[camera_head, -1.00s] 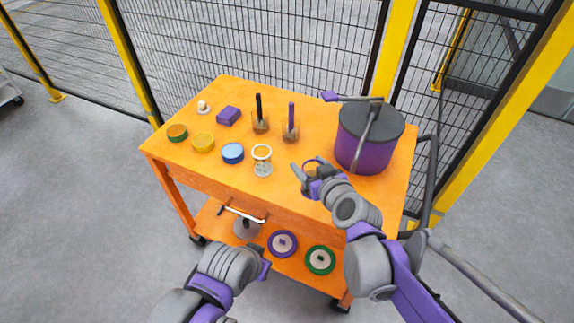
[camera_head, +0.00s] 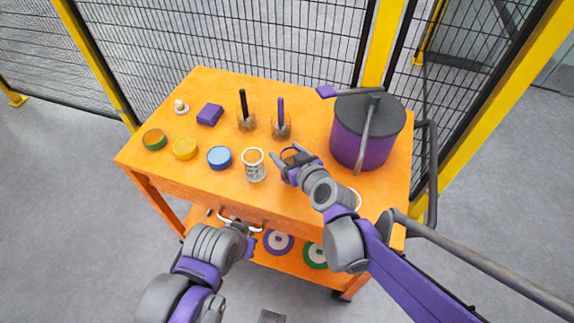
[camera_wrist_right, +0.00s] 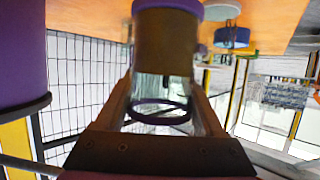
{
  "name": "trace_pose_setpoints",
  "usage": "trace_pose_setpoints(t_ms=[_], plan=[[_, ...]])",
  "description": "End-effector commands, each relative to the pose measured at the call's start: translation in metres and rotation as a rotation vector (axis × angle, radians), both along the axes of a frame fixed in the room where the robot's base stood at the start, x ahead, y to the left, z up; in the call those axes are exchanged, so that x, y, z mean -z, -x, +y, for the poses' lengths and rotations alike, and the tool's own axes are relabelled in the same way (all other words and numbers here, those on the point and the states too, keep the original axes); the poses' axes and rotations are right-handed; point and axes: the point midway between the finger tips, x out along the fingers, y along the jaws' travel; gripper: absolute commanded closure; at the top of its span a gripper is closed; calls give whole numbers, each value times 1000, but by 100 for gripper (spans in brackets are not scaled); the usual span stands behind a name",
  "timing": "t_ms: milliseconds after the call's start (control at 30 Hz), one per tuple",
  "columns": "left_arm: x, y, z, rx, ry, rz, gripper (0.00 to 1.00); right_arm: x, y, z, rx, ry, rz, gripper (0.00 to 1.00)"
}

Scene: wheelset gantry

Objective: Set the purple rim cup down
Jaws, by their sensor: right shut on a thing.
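The purple rim cup (camera_head: 289,152) is held in my right gripper (camera_head: 283,162) over the front right of the orange table top. In the right wrist view the cup (camera_wrist_right: 166,45) fills the space between the fingers, with brown contents and purple rings at both ends. The fingers are shut on it. Whether its base touches the table cannot be told.
A big purple pot (camera_head: 362,135) stands at right.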

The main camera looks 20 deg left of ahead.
Motion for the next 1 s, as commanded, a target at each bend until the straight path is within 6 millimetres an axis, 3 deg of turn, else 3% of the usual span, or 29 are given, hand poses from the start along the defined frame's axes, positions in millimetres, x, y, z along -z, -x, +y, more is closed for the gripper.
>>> trace_pose_setpoints(t_ms=[333,733,767,900,1000], plan=[[8,1,0,0,0,2,100,41,0,0,1,0,0,98],[11,1,0,0,0,3,100,47,0,0,0,0,0,98],[10,1,0,0,0,3,100,46,0,0,0,0,0,24],[9,1,0,0,0,3,100,45,0,0,0,0,0,0],[9,1,0,0,0,3,100,45,0,0,0,0,0,0]])
